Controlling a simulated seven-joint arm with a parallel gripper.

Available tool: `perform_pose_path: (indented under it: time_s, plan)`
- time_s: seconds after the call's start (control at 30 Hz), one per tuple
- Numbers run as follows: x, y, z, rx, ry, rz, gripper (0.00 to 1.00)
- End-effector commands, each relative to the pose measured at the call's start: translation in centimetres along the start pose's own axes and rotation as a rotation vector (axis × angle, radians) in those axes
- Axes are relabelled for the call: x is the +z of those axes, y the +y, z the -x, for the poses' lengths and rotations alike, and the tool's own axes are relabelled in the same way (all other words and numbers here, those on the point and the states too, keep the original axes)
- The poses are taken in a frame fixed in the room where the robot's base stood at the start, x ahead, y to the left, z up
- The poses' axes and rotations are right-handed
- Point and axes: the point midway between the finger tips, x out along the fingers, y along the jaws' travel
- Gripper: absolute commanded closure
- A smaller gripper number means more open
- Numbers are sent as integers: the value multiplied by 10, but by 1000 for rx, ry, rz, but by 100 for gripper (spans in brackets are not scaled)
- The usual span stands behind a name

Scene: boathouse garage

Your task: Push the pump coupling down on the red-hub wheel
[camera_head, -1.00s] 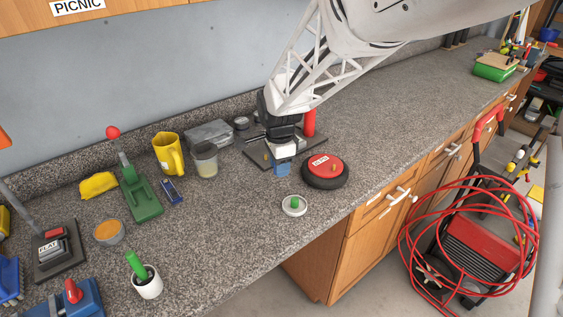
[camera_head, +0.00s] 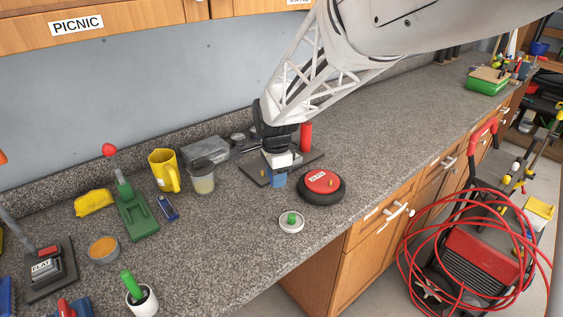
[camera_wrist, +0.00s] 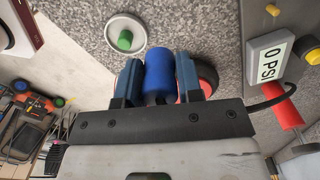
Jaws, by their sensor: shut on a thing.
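The red-hub wheel (camera_head: 322,184), a black tire with a red labelled hub and a small brass-coloured stem, lies flat on the counter. In the wrist view only part of its red hub (camera_wrist: 207,74) shows behind my fingers. My gripper (camera_wrist: 157,78) is shut on the blue cylindrical pump coupling (camera_wrist: 159,72). In the head view my gripper (camera_head: 277,178) is left of the wheel, apart from it, over the front of the pump's dark base (camera_head: 250,172). The coupling's lower end is hard to make out there. The pump's gauge (camera_wrist: 270,55) reads 0 PSI.
The pump's red cylinder (camera_head: 305,136) stands behind the wheel. A white disc with a green knob (camera_head: 291,225) lies in front. A jar (camera_head: 203,180), yellow mug (camera_head: 163,172) and green lever tool (camera_head: 137,212) stand left. The counter right of the wheel is clear.

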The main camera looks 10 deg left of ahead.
Motion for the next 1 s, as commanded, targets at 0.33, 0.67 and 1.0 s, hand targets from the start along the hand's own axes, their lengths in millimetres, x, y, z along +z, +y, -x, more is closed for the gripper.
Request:
perform_pose_path:
  time_s: [0.33, 0.67, 1.0]
  plan:
    - [-29, -3, 1, 0, 0, -3, 90]
    - [-97, -5, 4, 0, 0, -5, 90]
    - [-160, -1, 6, 0, 0, -3, 90]
